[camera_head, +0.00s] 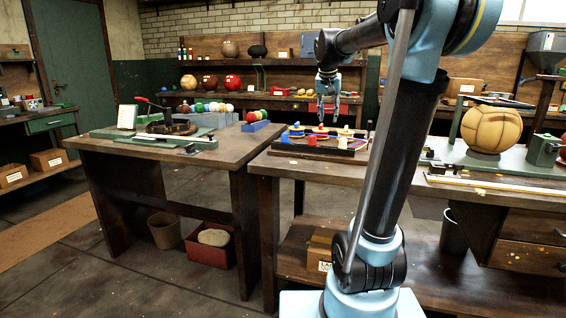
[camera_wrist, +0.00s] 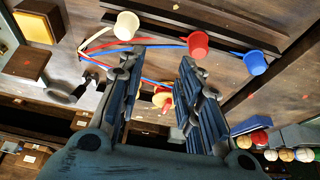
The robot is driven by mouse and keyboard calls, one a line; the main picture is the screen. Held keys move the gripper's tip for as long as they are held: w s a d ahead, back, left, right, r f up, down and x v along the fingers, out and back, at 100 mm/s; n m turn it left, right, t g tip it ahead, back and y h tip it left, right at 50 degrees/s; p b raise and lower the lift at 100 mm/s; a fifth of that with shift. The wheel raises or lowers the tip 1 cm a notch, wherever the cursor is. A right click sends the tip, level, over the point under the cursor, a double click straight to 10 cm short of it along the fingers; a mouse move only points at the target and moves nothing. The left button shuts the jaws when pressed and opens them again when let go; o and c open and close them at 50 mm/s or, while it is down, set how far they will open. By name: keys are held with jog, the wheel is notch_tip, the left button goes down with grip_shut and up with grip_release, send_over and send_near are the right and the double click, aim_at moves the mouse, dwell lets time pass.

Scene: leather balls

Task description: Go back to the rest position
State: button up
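My gripper (camera_head: 328,110) hangs fingers-down above the right-hand workbench (camera_head: 268,165), with clear air under it. In the wrist view my gripper (camera_wrist: 158,62) has its two fingers spread apart, with nothing held between them. My arm stands raised and bent over the bench.
A tan leather ball (camera_head: 491,129) sits on a stand at the right. The left bench (camera_head: 105,145) holds a row of coloured balls (camera_head: 208,107) and a blue rack (camera_head: 256,126). Back shelves carry more balls (camera_head: 232,83). A floor gap separates the benches from those shelves.

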jog(key=s+f+n+g, duration=0.1)
jog(key=s+f+n, duration=0.1)
jog(key=s+f, duration=1.2)
jog(key=s+d+f+n+y, duration=0.1)
jog(key=s+f, duration=1.4)
jog(key=s, duration=0.6)
jog(key=shift+d+n+g, duration=0.25)
jog(key=shift+n+g, duration=0.15)
